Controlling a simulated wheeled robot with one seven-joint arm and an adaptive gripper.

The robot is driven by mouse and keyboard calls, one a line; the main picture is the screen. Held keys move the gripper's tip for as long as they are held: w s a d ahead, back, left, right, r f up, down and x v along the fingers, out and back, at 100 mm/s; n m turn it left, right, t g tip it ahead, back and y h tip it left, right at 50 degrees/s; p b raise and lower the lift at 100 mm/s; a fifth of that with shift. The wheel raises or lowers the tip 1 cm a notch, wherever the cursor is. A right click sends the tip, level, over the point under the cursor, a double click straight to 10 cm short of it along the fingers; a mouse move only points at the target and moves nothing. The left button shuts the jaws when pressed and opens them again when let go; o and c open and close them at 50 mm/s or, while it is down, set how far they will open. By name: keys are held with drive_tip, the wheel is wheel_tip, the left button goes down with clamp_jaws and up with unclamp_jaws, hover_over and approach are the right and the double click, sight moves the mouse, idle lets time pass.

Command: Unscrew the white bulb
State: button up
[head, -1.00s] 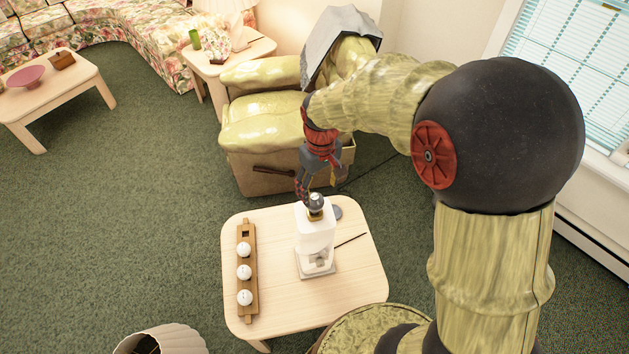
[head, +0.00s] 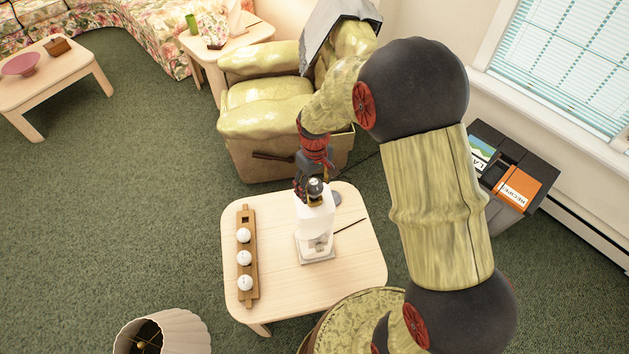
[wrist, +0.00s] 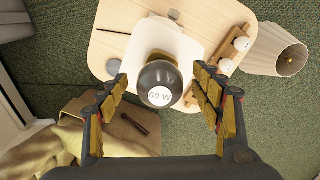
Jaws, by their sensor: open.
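A dark grey round bulb (head: 315,187) stands upright on top of a white lamp body (head: 316,218) on the small table (head: 278,270). Its white label reads 60 W in the wrist view (wrist: 160,88). The bulb in the lamp looks dark, not white. My gripper (head: 310,188) is at the bulb, coming from the far side. In the wrist view my gripper (wrist: 163,82) is open, with the bulb between its fingers and a gap on each side. Three round white bulbs (head: 244,258) sit in a wooden rack (head: 247,218) left of the lamp.
The rack's far-end square slot is empty. A dark thin stick (head: 350,225) lies right of the lamp, and a grey disc (wrist: 114,67) lies on the table. A yellow-green armchair (head: 265,110) stands close behind. A lampshade (head: 165,332) is at front left; bins (head: 505,175) stand right.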

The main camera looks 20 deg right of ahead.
drive_tip(key=shift+c, duration=1.1)
drive_tip(key=c, duration=0.9)
